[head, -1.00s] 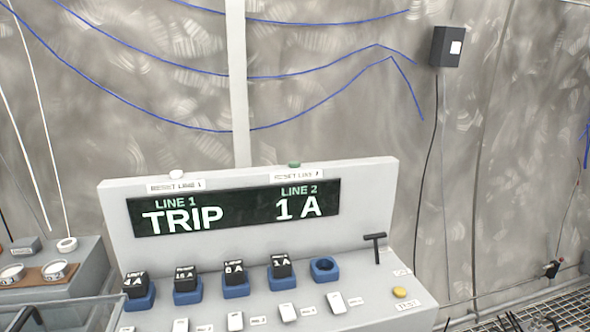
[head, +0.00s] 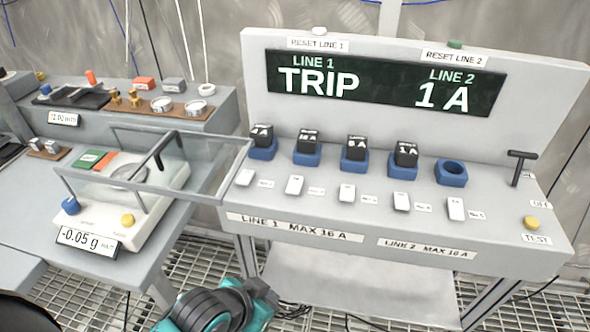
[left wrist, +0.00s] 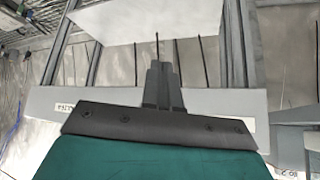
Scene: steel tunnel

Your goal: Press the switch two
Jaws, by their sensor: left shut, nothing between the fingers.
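A row of several small white switches runs along the front of the grey console (head: 500,215). The second switch from the left (head: 294,186) stands below the second black plug. Its small label is too blurred to read. The console's display (head: 385,85) reads LINE 1 TRIP and LINE 2 1 A. My left arm, teal and black, shows at the bottom of the head view, below and in front of the console; its fingertips are hidden there. In the left wrist view my left gripper (left wrist: 160,68) is shut and empty, with console parts behind it. My right gripper is not in view.
Several black plugs sit in blue sockets (head: 451,172) behind the switches; the rightmost socket is empty. A black T-handle (head: 522,155) and a yellow TEST button (head: 531,222) are at the right. A glass-shielded scale (head: 125,225) stands left, close to the console.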

